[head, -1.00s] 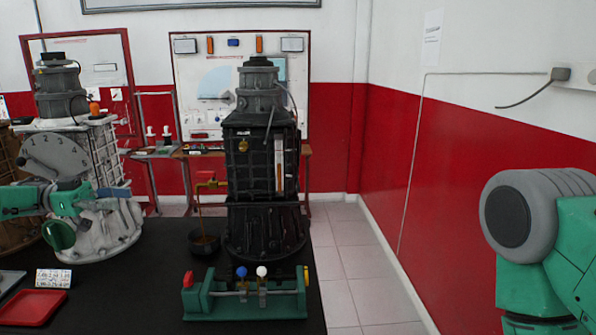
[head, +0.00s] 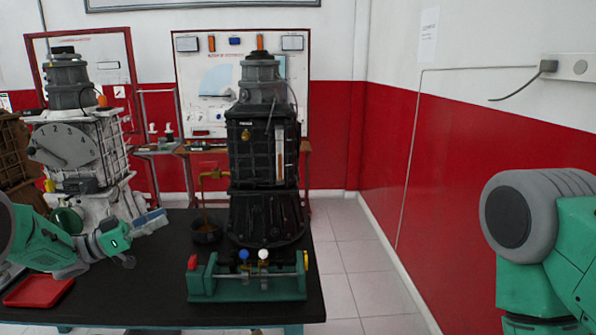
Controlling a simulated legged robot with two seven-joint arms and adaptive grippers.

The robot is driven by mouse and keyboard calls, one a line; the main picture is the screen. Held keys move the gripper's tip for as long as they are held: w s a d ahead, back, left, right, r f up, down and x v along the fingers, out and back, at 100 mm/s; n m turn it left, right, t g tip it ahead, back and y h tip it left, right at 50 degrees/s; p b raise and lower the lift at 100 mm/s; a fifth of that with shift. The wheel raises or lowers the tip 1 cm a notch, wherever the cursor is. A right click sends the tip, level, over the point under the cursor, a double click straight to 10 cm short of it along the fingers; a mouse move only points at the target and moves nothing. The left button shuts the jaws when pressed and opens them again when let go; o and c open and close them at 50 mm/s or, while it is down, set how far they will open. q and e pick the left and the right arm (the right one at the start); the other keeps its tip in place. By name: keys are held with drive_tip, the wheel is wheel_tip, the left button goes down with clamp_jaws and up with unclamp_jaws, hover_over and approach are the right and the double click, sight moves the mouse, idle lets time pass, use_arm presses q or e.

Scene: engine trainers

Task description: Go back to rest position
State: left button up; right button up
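My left arm comes in from the left, and my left gripper (head: 150,221) hangs over the black table in front of the white engine trainer's base. It is small and seen side-on, so its finger gap is unclear; I see nothing clearly held. My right arm (head: 535,225) shows only as a grey and green link at the right edge; its gripper is out of view. The white engine trainer (head: 105,150) with a numbered dial (head: 62,145) stands behind my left arm. The black engine trainer (head: 262,160) stands upright at the table's middle right.
A green fixture (head: 247,284) with red, blue and white knobs sits near the table's front edge. A black bowl (head: 206,232) is under a yellow tap (head: 213,174). A red tray (head: 40,290) lies front left. Black table (head: 140,295) is clear between tray and fixture.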

use_arm(q)
drive_tip(key=s+d+f+n+t+y+b, duration=0.15)
drive_tip(key=f+n+y, duration=0.25)
drive_tip(key=f, duration=0.5)
drive_tip(key=s+d+f+n+t+y+b, duration=0.1)
drive_tip(key=d+f+n+t+y, duration=0.25)
drive_tip(key=f, duration=0.45)
drive_tip(key=s+d+f+n+g+y+b, duration=0.15)
drive_tip(key=s+f+n+g+y, duration=0.35)
drive_tip(key=s+f, duration=0.85)
drive_tip(key=s+f+g+y+b, duration=0.1)
drive_tip(key=s+f+g+y, duration=0.1)
drive_tip(key=s, duration=0.9)
drive_tip(key=s+a+f+m+g+y+b, duration=0.1)
drive_tip(key=s+f+g, duration=0.2)
drive_tip(key=s, duration=0.8)
drive_tip(key=s+f+m+g+y+b, duration=0.1)
drive_tip(key=s+g, duration=0.3)
drive_tip(key=s, duration=0.6)
drive_tip(key=shift+s+a+f+y, duration=0.25)
drive_tip(key=shift+s+f+y, duration=0.15)
drive_tip(key=shift+f+y, duration=0.4)
